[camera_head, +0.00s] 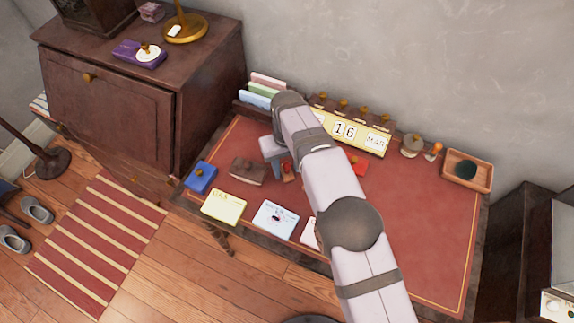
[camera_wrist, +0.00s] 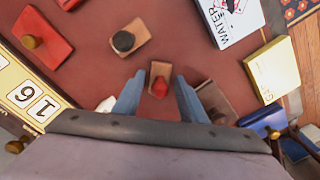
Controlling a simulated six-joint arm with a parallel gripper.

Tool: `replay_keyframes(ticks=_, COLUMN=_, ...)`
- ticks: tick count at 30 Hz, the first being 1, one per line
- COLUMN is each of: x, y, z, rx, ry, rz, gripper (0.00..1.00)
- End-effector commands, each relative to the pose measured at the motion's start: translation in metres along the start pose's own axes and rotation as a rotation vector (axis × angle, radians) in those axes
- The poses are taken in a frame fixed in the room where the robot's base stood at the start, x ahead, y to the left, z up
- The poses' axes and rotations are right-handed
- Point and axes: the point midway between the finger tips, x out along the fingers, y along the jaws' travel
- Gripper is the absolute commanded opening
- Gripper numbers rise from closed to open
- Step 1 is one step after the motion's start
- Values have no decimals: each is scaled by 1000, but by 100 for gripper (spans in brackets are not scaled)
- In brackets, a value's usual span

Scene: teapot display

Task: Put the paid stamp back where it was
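A small wooden stamp with a red knob (camera_wrist: 160,82) stands on the red desk top (camera_head: 425,230), between and just beyond my fingertips in the wrist view. My gripper (camera_wrist: 159,92) is open, a finger on either side with a slight gap to the stamp. In the head view, my gripper (camera_head: 276,158) is over the left part of the desk, partly hidden by my arm. A second stamp with a black knob (camera_wrist: 126,41) stands on the desk. I can read no stamp's wording, so I cannot tell which is the paid stamp.
A dark brown holder (camera_head: 248,171) and a blue pad (camera_head: 201,177) lie to the left. A red pad (camera_head: 359,168) lies right of my arm. A yellow paper (camera_head: 224,207) and a water bill (camera_head: 275,220) line the front edge. A calendar (camera_head: 362,139) stands behind.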

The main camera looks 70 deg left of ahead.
Motion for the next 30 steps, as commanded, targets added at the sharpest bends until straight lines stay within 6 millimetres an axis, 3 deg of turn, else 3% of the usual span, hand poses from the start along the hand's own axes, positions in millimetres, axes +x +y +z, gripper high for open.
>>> replay_keyframes(ticks=14, x=-7, y=0, z=0, rx=0, ry=1, rz=0, gripper=43)
replay_keyframes(ticks=20, x=-31, y=0, z=-1, rx=0, ry=5, rz=0, gripper=43)
replay_keyframes(ticks=30, x=-92, y=0, z=-1, rx=0, ry=4, rz=0, gripper=43)
